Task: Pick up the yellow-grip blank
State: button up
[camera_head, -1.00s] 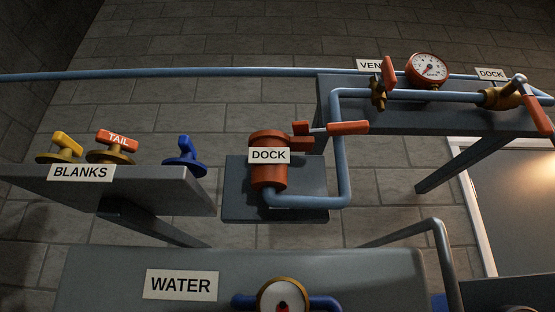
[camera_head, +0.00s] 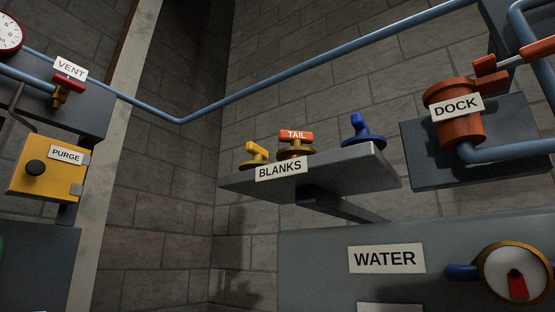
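The yellow-grip blank (camera_head: 255,153) stands at the left end of the grey BLANKS shelf (camera_head: 345,172), its yellow grip upright over a yellowish round base. A blue blank (camera_head: 361,131) stands further right on the same shelf. The BLANKS label (camera_head: 281,170) is on the shelf's front edge and the bases' lower parts are partly hidden by it. My gripper is not in view.
An orange-brown DOCK cylinder (camera_head: 456,120) with blue pipe is on the right. Below it, a grey WATER panel (camera_head: 320,250) carries a round gauge (camera_head: 515,274). On the left are a yellow PURGE box (camera_head: 45,168) and a red-handled VENT valve (camera_head: 66,87). A blue pipe (camera_head: 300,72) runs along the wall.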

aim_at(259, 154)
jog(key=i+j+u, duration=0.2)
jog(key=j+u, duration=0.25)
jog(key=i+j+u, duration=0.2)
jog(key=u, duration=0.25)
jog(key=j, duration=0.1)
